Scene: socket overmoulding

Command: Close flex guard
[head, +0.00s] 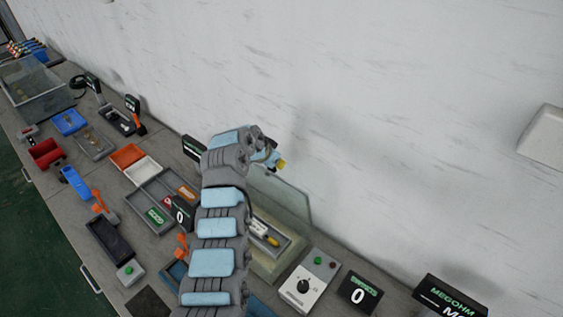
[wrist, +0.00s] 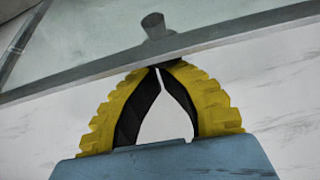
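The flex guard (head: 290,200) is a clear, greenish panel standing raised over a clear-walled station. In the wrist view its glass (wrist: 75,50) and grey edge strip cross the top, with a small dark knob (wrist: 153,24) just beyond the fingertips. My gripper (head: 281,163) is at the panel's upper edge in the head view. In the wrist view its yellow fingers (wrist: 161,67) meet at the tips, right at the edge strip. I see nothing held between them, and contact with the strip cannot be told.
A grey tray (head: 280,252) with a yellow-tipped part lies inside the station. A control box (head: 306,284) with a dial and a counter display (head: 359,295) stand to the right. My arm hides part of the bench. The white wall is close behind; trays and bins fill the left.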

